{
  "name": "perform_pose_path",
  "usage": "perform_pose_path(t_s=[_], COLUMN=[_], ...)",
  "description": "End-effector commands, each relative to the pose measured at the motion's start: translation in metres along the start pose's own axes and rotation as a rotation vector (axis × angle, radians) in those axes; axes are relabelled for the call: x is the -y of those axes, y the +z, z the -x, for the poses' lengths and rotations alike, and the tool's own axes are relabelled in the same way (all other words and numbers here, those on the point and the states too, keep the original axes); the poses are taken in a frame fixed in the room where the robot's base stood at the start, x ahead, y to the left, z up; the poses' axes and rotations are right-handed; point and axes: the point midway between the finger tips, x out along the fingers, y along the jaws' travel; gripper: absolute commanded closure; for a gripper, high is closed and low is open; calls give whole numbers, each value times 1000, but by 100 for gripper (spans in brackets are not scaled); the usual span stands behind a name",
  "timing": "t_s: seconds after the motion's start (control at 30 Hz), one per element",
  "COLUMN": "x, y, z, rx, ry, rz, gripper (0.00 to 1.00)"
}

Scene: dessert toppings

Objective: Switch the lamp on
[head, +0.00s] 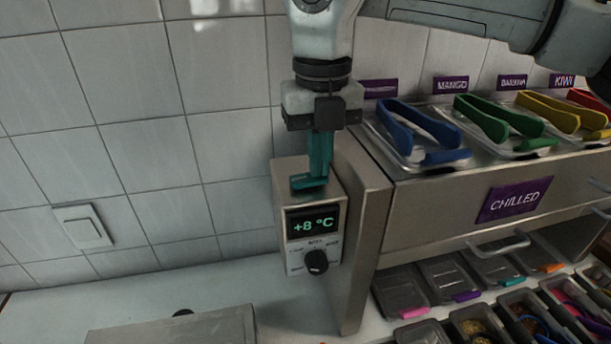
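No lamp is in view. A pale rocker switch (84,227) is on the tiled wall at the left; I cannot tell from the picture whether it is on or off. My gripper (310,184) has teal fingers and points down over the top of a steel control box, well to the right of the wall switch. The fingers overlap in this view, so their opening is not clear. I see nothing held in them. I cannot tell whether the fingertips touch the box.
The control box (280,200) has a +8 °C display (314,223) and a black knob (316,262). The steel chilled cabinet (420,205) stands at its right, with coloured tongs on trays above and topping tubs below. A grey box (180,328) sits on the counter. The wall between switch and control box is clear.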

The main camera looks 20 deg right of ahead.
Motion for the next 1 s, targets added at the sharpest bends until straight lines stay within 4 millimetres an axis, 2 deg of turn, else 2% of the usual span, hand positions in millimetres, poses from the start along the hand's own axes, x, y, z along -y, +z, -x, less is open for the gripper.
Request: perform_pose_path(t_s=[0.37, 1.0], x=[0, 0], y=[0, 0], z=[1, 47], rx=[0, 0], ry=[0, 0], rz=[0, 0], gripper=[100, 100])
